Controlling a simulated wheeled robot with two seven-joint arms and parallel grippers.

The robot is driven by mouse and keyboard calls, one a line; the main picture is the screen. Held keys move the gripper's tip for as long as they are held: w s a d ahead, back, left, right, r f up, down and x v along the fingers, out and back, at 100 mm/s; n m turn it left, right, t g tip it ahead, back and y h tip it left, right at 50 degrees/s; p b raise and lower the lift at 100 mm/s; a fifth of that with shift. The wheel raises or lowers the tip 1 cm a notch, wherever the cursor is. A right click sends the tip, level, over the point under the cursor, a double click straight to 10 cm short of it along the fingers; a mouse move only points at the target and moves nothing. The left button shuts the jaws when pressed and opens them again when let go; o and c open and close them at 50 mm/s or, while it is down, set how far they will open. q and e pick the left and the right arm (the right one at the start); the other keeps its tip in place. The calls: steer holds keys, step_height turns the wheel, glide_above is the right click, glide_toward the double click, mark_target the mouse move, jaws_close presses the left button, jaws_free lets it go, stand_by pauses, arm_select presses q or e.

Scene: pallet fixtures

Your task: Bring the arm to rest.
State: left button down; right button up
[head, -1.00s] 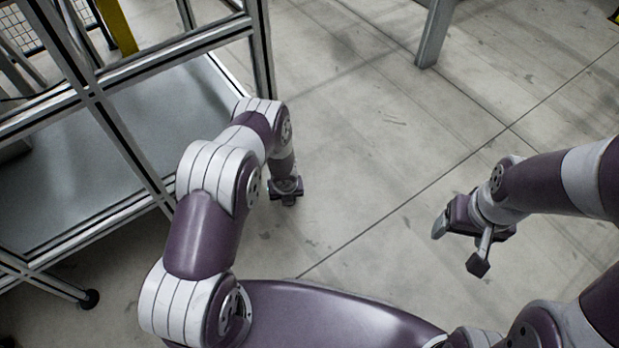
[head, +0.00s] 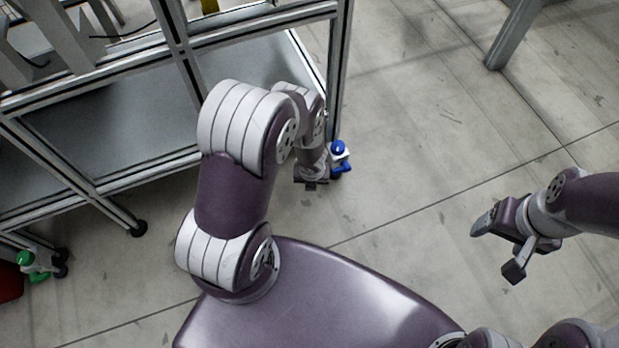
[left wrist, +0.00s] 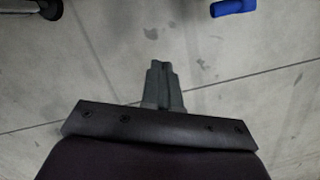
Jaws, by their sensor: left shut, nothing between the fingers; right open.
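My left arm comes in from the left, bent over beside a metal frame. Its gripper (head: 311,184) points down over the floor, partly hidden by the wrist. In the left wrist view its two grey fingers (left wrist: 161,84) are together with nothing between them. My right gripper (head: 496,250) is open and empty at the right, above bare floor, its fingers spread apart.
An aluminium-profile frame with a grey lower shelf (head: 110,120) fills the upper left. A blue-and-white object (head: 340,158) is by its corner post, close to my left gripper. A green-and-white object (head: 38,265) is at lower left. Floor (head: 430,130) between the arms is clear.

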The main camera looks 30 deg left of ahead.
arm_select(q)
steer(key=shift+s+a, duration=0.15)
steer(key=shift+s, duration=0.2)
stand_by(0.3)
steer(key=s+a+n+g, duration=0.1)
steer(key=s+n+g, duration=0.1)
steer(key=s+n, duration=0.4)
steer(key=s+d+r+n+g+p, duration=0.1)
steer(key=s+d+r+n, duration=0.1)
steer(key=r+n, duration=1.15)
steer(key=s+d+r+n+p, duration=0.1)
steer(key=s+d+r+n, duration=0.1)
steer(key=r+n, duration=1.15)
step_height(320, 180, up, 50)
steer(key=d+m+t+h+p, duration=0.1)
steer(key=d+m+t+p, duration=0.1)
steer(key=p, duration=3.7)
steer(key=shift+d+r+p, duration=0.15)
steer(key=shift+d+p, duration=0.15)
